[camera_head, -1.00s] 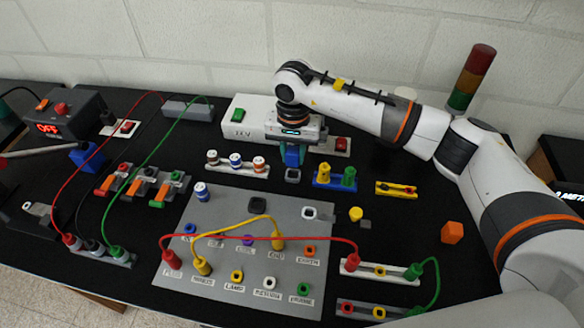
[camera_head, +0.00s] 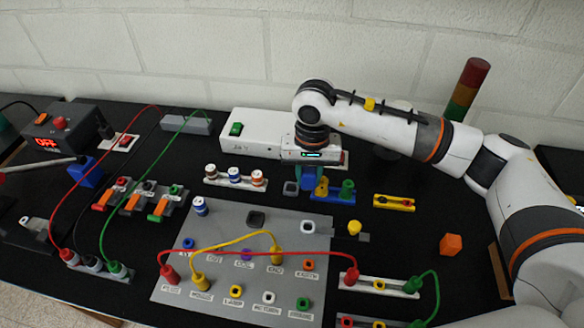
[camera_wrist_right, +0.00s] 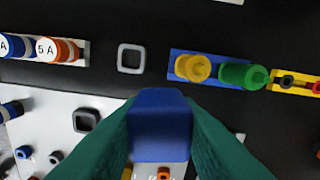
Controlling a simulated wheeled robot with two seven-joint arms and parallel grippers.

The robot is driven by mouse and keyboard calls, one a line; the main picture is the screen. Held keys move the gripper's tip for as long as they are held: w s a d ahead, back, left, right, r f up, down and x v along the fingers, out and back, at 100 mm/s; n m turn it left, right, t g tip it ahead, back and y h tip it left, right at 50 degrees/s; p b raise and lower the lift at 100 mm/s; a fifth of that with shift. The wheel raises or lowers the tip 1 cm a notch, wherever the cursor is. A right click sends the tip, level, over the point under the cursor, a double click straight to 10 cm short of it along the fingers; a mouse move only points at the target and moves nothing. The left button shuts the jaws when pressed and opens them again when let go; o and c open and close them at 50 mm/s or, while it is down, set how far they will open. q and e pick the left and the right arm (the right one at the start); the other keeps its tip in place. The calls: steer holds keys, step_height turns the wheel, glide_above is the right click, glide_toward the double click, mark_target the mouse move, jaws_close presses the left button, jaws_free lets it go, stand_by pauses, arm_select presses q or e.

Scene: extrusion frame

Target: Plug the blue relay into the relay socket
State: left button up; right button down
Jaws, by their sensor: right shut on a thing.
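The blue relay (camera_wrist_right: 160,125) is a blue block held between the green fingers of my right gripper (camera_wrist_right: 160,135) in the right wrist view. In the head view the right gripper (camera_head: 308,180) points down, shut on the relay, beside a yellow-and-green terminal block. Two square sockets show: a grey square ring (camera_wrist_right: 131,58) on the black table, also in the head view (camera_head: 291,188), and a dark one (camera_wrist_right: 86,120) on the grey panel, also in the head view (camera_head: 256,218). I cannot tell which is the relay socket. The relay's underside is hidden.
The blue terminal block (camera_head: 334,192) stands close to the gripper. A fuse row (camera_head: 234,178) lies to the left. The grey panel (camera_head: 225,290) carries jacks and red and yellow cables. A white box (camera_head: 260,132) stands behind. An orange cube (camera_head: 451,244) lies right.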

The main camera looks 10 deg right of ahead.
steer(key=s+d+n, duration=0.1)
steer(key=s+d, duration=0.1)
steer(key=s, duration=0.4)
steer(key=s+d+r+n, duration=0.1)
steer(key=s+d+n, duration=0.1)
steer(key=s, duration=0.4)
steer(key=shift+d+r, duration=0.3)
steer(key=shift+d, duration=0.25)
steer(key=shift+a, duration=0.1)
